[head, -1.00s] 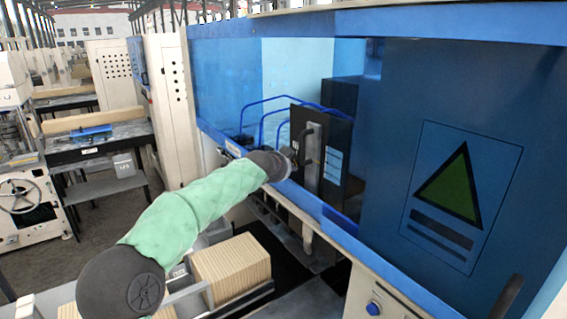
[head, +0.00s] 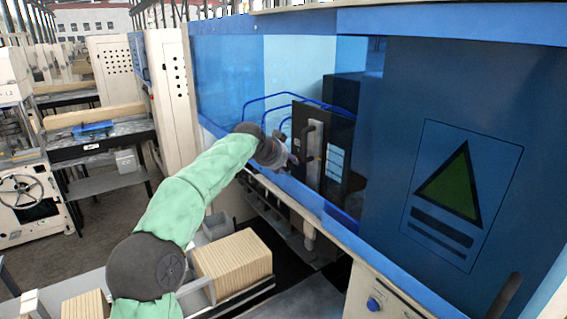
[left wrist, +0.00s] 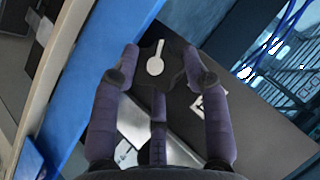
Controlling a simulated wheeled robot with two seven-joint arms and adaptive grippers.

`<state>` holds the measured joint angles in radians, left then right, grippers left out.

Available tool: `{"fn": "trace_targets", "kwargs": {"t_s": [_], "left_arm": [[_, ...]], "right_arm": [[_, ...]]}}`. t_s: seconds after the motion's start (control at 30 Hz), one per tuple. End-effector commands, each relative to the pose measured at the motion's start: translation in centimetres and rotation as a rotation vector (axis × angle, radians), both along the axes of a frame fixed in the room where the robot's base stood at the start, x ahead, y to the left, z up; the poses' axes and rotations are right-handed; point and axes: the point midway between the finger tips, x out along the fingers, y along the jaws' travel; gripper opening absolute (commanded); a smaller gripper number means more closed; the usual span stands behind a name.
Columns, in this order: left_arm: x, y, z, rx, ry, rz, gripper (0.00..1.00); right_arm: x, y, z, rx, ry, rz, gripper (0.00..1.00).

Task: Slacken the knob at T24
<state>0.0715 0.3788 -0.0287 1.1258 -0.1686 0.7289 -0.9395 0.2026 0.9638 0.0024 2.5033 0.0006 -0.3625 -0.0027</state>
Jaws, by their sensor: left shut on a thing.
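My left gripper (head: 291,159) reaches in from the left to the black upright panel (head: 342,133) in the blue machine. In the left wrist view, its purple-padded fingers (left wrist: 160,66) are closed around a dark knob (left wrist: 172,72) with a white spoon-shaped mark on its face. The fingers and wrist hide most of the knob in the head view. No T24 lettering is readable. My right gripper is not in view.
A large blue door (head: 390,200) with a green triangle sign stands to the right. Blue hoses (head: 280,98) curve behind the panel. A blue rail (head: 300,195) runs below the gripper. A stack of tan boards (head: 232,265) lies in front.

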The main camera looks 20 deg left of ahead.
Motion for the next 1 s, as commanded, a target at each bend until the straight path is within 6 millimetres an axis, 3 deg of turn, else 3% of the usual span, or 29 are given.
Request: {"fn": "trace_targets", "kwargs": {"t_s": [0.4, 0.43, 0.47, 1.0], "left_arm": [[0.15, -0.30, 0.34, -0.010, -0.006, -0.002, 0.13], [0.16, -0.30, 0.35, -0.010, -0.006, -0.002, 0.48], [0.16, -0.30, 0.35, -0.010, -0.006, -0.002, 0.57], [0.07, -0.22, -0.04, -0.009, 0.004, -0.002, 0.58]], "right_arm": [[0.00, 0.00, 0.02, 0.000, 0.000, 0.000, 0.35], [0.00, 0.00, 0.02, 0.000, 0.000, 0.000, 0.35], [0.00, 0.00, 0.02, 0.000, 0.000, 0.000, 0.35], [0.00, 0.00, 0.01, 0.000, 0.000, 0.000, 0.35]]}}
